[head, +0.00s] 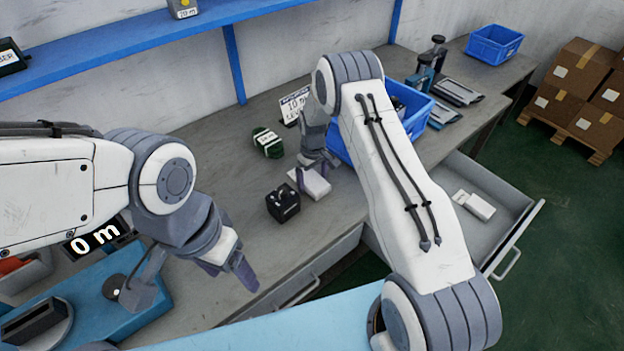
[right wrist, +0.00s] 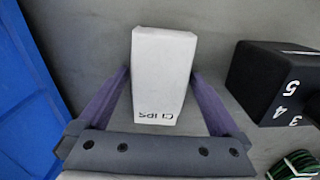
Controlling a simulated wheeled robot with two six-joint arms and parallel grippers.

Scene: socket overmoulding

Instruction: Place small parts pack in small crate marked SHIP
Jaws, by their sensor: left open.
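A small white box printed CLIPS (right wrist: 163,70) lies on the grey bench; it also shows in the head view (head: 317,184). My right gripper (head: 316,172) is down at the box, with its purple fingers on either side of it in the right wrist view (right wrist: 160,75). Whether the fingers press on the box is unclear. My left gripper (head: 228,277) is open and empty near the front edge of the bench. A blue crate (head: 421,112) stands behind my right arm, partly hidden. A smaller blue crate (head: 494,46) stands at the far right. No SHIP mark is readable on either.
A black numbered block (head: 283,203) and a green coil (head: 268,143) lie near the white box. A sign (head: 293,106) stands behind. An open drawer (head: 519,232) holds another white box (head: 474,205). A blue fixture (head: 90,308) is at the front left.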

